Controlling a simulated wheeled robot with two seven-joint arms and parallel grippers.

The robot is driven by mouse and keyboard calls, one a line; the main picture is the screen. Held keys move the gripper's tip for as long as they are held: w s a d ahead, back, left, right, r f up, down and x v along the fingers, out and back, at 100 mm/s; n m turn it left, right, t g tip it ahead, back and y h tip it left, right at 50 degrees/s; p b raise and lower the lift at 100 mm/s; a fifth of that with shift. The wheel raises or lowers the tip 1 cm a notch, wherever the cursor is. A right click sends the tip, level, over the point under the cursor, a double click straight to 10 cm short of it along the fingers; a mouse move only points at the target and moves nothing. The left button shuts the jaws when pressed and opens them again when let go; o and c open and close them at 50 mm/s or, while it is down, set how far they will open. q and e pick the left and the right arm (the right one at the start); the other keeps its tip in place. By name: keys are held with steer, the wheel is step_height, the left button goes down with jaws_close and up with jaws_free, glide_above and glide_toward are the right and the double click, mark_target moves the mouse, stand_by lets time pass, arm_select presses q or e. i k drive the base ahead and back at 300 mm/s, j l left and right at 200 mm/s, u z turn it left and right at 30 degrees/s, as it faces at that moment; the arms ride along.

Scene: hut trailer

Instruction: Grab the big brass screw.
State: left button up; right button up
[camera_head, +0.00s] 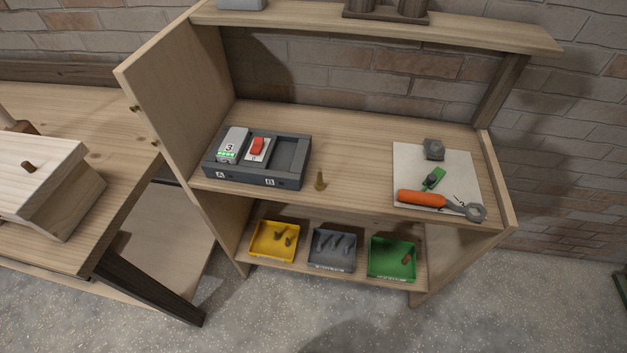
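Neither of my grippers shows in the head view.
The grey box (298,187) holds a device with a red switch (257,147). At right, a white sheet (462,178) bears an orange-handled tool (425,199), a green piece (433,179) and a grey block (434,149). Grey (316,266) and green (378,275) trays stand below.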

mark_target(319, 184)
steer(key=i+j+z, duration=0.1)
steer(key=j+z, duration=0.3)
steer(key=i+j+z, duration=0.1)
steer(key=j+z, duration=1.1)
steer(key=k+j+z, duration=0.1)
steer(key=j+z, duration=0.3)
steer(key=l, duration=0.1)
